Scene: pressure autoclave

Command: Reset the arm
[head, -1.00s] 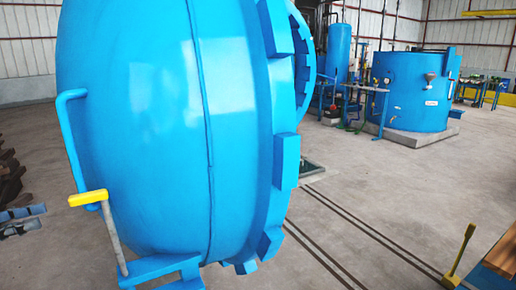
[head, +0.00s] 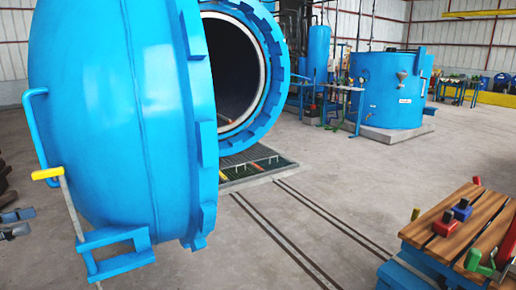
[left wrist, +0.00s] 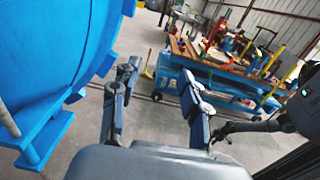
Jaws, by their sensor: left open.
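My left gripper (head: 17,223) shows at the left edge of the head view, with its two fingers apart and nothing between them. It also shows in the left wrist view (left wrist: 158,78), open and empty. The big blue autoclave door (head: 125,120) stands swung open, with a side handle (head: 33,130) and a yellow-gripped lever (head: 47,173). The gripper appears left of the lever and apart from it. A dark gripper (left wrist: 226,131), apparently my right one, shows at the right of the left wrist view; its jaws are unclear.
The open autoclave vessel (head: 277,88) stands behind the door. Floor rails (head: 280,232) run out from it. A wood-topped blue cart (head: 470,225) with tools stands at the right. A blue tank (head: 385,95) stands further back. The floor between door and cart is clear.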

